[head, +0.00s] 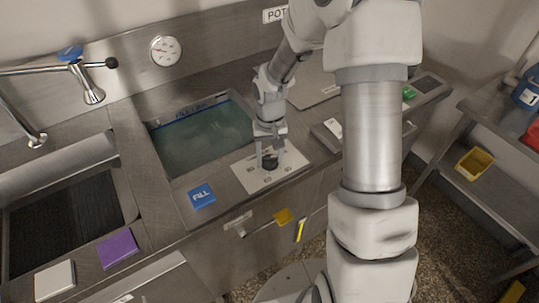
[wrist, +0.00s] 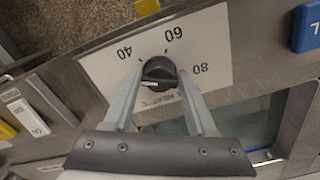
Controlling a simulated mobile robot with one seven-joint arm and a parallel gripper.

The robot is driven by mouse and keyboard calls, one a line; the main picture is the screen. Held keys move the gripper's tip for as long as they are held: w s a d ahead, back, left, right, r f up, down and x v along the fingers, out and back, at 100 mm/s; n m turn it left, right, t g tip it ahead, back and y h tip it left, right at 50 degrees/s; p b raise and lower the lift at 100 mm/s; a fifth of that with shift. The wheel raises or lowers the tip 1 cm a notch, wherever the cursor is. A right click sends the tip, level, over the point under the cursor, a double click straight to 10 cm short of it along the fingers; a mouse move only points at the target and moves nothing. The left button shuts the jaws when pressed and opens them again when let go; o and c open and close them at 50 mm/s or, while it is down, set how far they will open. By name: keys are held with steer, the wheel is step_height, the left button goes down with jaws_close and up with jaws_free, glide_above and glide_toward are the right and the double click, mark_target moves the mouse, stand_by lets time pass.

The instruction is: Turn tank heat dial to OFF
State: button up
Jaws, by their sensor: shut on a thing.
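The tank heat dial is a black knob (wrist: 159,73) on a white plate marked 40, 60 and 80 in the wrist view. In the head view the knob (head: 270,162) sits on its white plate (head: 250,178) at the front edge of the water tank (head: 205,140). My gripper (head: 270,153) points down over the plate with its fingers at the knob's two sides. In the wrist view my gripper (wrist: 161,80) is shut on the knob. A pale pointer line shows on the knob, toward its lower left. No OFF mark is readable.
A blue FILL tile (head: 201,195) lies left of the plate. A yellow tag (head: 284,215) and a handle (head: 238,225) are on the counter front below. A faucet (head: 90,85) and round gauge (head: 165,50) are at the back left. A shelf with a yellow bin (head: 474,163) stands right.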

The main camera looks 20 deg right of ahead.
mark_target(271, 158)
steer(key=n, duration=0.4)
steer(key=shift+d, duration=0.1)
steer(key=shift+w+n+p, duration=0.1)
steer(key=shift+n+p, duration=0.45)
steer(key=shift+n, duration=1.35)
steer(key=o, duration=1.4)
steer(key=shift+c, duration=0.2)
step_height(271, 158, up, 18)
steer(key=shift+f+p, duration=0.25)
steer(key=shift+p, duration=0.2)
steer(key=s+r+m+t, duration=0.2)
steer(key=s+r, duration=0.3)
steer(key=s, duration=0.5)
steer(key=s+r+m+t, duration=0.3)
steer(key=s+r+m, duration=0.1)
steer(key=s, duration=0.6)
steer(key=shift+s+r+t, duration=0.15)
steer(key=shift+r+t, duration=0.15)
steer(key=shift+r, duration=0.6)
